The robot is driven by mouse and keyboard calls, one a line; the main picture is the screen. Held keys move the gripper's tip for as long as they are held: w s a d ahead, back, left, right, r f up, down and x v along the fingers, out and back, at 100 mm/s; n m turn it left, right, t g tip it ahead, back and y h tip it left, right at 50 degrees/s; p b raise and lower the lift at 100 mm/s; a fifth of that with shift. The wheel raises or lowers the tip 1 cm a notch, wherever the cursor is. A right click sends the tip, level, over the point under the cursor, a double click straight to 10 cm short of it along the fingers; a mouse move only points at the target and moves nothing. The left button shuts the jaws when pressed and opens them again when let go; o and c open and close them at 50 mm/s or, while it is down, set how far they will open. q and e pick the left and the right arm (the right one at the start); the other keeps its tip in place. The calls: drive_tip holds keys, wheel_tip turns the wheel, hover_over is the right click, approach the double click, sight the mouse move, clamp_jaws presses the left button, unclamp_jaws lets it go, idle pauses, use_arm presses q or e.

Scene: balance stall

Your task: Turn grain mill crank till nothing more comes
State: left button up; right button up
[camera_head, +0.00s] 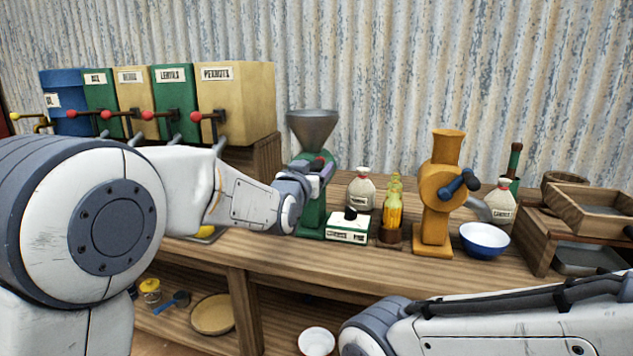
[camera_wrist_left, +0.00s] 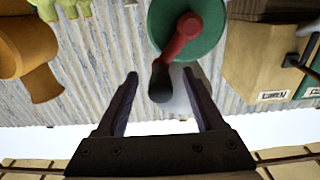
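A green mill (camera_head: 313,215) with a grey funnel hopper (camera_head: 313,128) stands on the bench near the middle. The left wrist view shows its round green face (camera_wrist_left: 212,45), a red crank arm (camera_wrist_left: 181,37) and a dark crank handle (camera_wrist_left: 161,82). My left gripper (camera_head: 322,170) is at the front of the mill and partly hides it. In the left wrist view its two fingers (camera_wrist_left: 160,76) are apart, with the handle between them and a visible gap on each side. The hopper's inside and the mill's outlet cannot be seen. My right gripper is out of view.
Further right are an orange mill (camera_head: 438,210) with a blue crank and a blue-white bowl (camera_head: 485,240). Labelled bins (camera_head: 235,100) stand left. My right forearm crosses the lower right.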

use_arm(q)
drive_tip(key=b+v, duration=0.3)
drive_tip(key=v, duration=0.5)
idle(0.4)
